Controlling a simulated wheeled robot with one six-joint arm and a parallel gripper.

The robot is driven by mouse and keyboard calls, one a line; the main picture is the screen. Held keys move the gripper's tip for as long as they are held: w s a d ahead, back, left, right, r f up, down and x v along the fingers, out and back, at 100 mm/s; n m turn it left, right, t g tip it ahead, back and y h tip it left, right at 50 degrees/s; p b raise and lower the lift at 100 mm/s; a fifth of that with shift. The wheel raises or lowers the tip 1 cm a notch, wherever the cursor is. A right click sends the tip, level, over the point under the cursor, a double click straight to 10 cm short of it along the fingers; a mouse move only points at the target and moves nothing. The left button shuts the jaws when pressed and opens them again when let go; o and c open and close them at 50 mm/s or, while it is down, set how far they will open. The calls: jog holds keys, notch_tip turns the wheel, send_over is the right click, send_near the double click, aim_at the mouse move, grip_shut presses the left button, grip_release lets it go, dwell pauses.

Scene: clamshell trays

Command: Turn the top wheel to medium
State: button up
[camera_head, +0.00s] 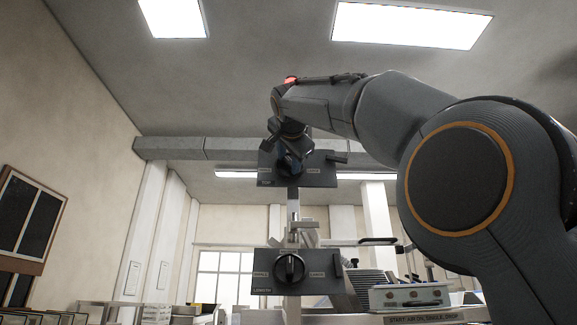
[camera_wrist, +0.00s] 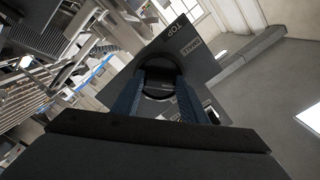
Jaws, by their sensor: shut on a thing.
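The top wheel's dark panel (camera_head: 318,172) stands high on a metal post in the head view, with small light labels on it. It also shows in the wrist view (camera_wrist: 191,50), tilted, with the word TOP readable on it. My gripper (camera_head: 288,160) is at the front of this panel and is shut on the top wheel (camera_wrist: 159,68). In the wrist view the two blue fingers reach to either side of the dark round wheel. The wheel's pointer is hidden, so I cannot tell its setting. A lower panel (camera_head: 318,283) carries another black wheel (camera_head: 290,268).
A white control box (camera_head: 412,297) with several knobs stands at the lower right. A metal post (camera_head: 293,212) joins the two panels, with a bracket between them. Several trays lie at the bottom left. The space left of the panels is open.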

jog(key=m, duration=0.3)
jog(key=shift+m+b, duration=0.4)
jog(key=shift+r+m, duration=0.15)
jog(key=shift+m, duration=1.85)
jog(key=shift+b, duration=0.3)
jog(key=o, duration=1)
jog(key=shift+o, duration=0.2)
jog(key=s+b, duration=0.3)
jog(key=s, duration=0.4)
jog(key=shift+s, duration=0.35)
